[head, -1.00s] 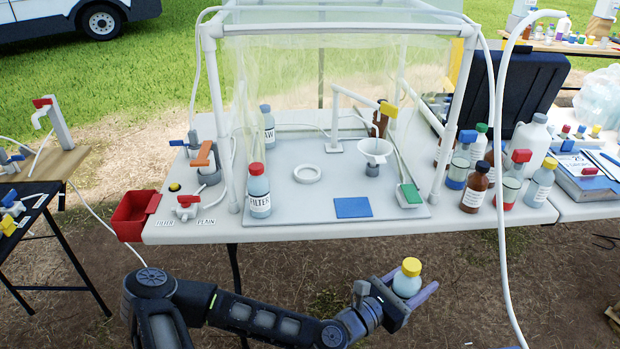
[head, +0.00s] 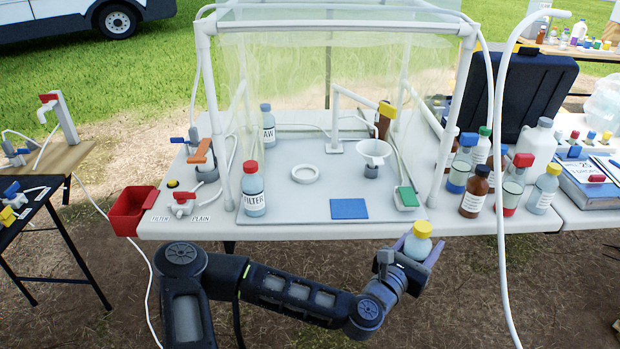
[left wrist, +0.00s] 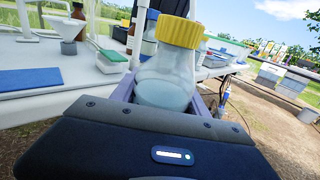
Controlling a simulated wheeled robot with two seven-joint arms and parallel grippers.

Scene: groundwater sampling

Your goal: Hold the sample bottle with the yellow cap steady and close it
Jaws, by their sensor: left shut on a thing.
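The sample bottle with the yellow cap (head: 418,245) is upright in my left gripper (head: 412,257), just in front of the table's front edge. Its clear body holds pale bluish liquid. In the left wrist view the bottle (left wrist: 167,80) stands between the fingers, with the yellow cap (left wrist: 181,31) on its neck. I cannot tell whether the cap is fully tightened. My left gripper is shut on the bottle. My right gripper is not in view.
The white table (head: 190,230) carries a clear-walled frame enclosure. Inside stand a FILTER bottle with red cap (head: 253,190), a white ring (head: 308,173), a funnel (head: 373,150) and a blue pad (head: 349,209). Several bottles crowd the right side. A hose (head: 500,190) hangs in front.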

